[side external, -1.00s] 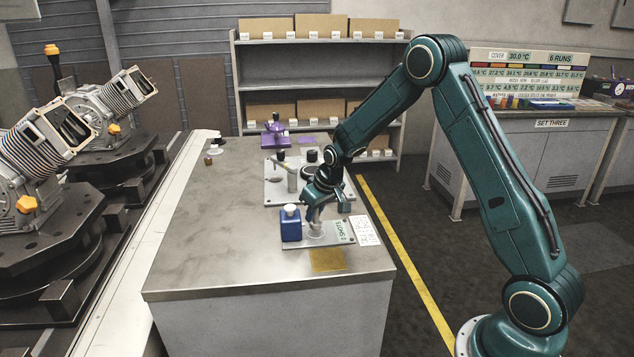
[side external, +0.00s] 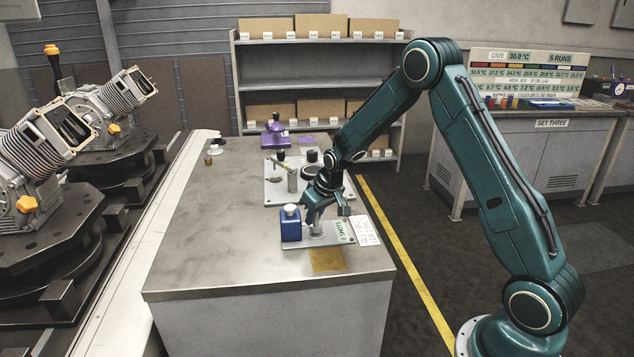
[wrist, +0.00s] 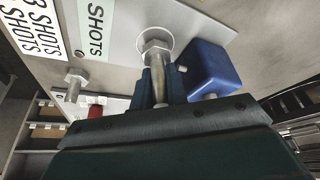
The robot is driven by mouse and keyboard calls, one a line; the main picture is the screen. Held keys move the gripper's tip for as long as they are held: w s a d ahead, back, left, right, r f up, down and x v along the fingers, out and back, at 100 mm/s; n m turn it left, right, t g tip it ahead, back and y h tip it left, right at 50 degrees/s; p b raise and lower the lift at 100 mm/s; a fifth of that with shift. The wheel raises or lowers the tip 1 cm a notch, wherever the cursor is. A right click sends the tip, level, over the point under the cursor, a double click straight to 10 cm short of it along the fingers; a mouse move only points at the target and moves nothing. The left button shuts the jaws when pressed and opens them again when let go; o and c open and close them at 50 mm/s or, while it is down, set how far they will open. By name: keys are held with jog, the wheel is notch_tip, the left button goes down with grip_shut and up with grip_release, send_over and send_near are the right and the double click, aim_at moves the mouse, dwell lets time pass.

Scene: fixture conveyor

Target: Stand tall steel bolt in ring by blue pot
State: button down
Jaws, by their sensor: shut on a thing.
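My gripper (side external: 315,220) is shut on a tall steel bolt (wrist: 157,62), whose shaft shows between the jaws in the wrist view (wrist: 158,88). The bolt's hex head is at the end away from my gripper, at a pale ring (wrist: 168,35) on the grey plate. The ring's rim shows around the head; I cannot tell whether the head rests on the plate. In the side view the bolt is mostly hidden by the jaws. The blue pot (side external: 291,226) with a white cap stands just left of my gripper; it also shows in the wrist view (wrist: 212,68).
The grey plate (side external: 292,244) carries a "SHOTS" label, with a printed card (side external: 367,231) beside it. Another bolt (wrist: 75,83) shows in the wrist view. Behind stand a second plate with several items and a purple object (side external: 274,135).

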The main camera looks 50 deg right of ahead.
jog(key=shift+f, duration=0.45)
dwell(0.4)
jog(key=c, duration=1.3)
grip_release()
jog(key=shift+r, duration=0.1)
jog(key=shift+v, duration=6.8)
jog(key=shift+s, duration=0.1)
